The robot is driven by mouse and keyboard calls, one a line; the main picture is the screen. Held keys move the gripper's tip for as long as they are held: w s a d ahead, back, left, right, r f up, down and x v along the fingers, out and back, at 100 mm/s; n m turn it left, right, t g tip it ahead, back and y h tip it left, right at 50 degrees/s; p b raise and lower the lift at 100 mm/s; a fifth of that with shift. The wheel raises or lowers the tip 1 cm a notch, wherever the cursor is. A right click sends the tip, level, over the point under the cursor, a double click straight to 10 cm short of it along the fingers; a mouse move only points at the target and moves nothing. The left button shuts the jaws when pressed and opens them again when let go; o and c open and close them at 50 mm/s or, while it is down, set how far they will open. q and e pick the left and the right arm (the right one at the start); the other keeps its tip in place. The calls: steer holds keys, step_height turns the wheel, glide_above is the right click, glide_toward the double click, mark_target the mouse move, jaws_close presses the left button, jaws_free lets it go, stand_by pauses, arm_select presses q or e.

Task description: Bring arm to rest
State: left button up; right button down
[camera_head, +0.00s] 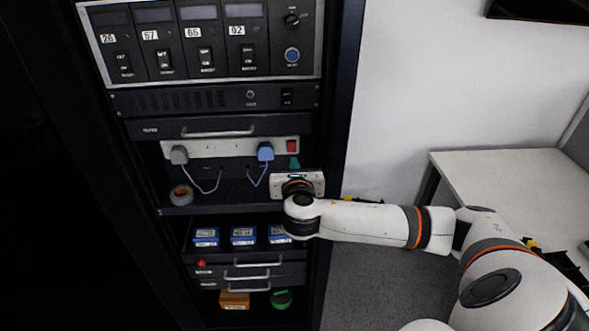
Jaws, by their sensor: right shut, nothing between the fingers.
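My right arm (360,222) reaches in from the lower right, white with dark joints and orange rings. Its forearm lies almost level across the picture. My right gripper (298,183) is at its far end, in front of the right part of the rack's open shelf. It is shut and holds nothing; its fingers are mostly hidden behind the white wrist housing. Whether it touches the rack cannot be told. My left gripper is out of view.
A dark equipment rack (340,120) bears a control panel (200,42), a power strip (220,149) with plugs, a tape roll (181,195) and blue boxes (243,236). A white table (515,185) stands at right. Grey floor (372,285) shows between them.

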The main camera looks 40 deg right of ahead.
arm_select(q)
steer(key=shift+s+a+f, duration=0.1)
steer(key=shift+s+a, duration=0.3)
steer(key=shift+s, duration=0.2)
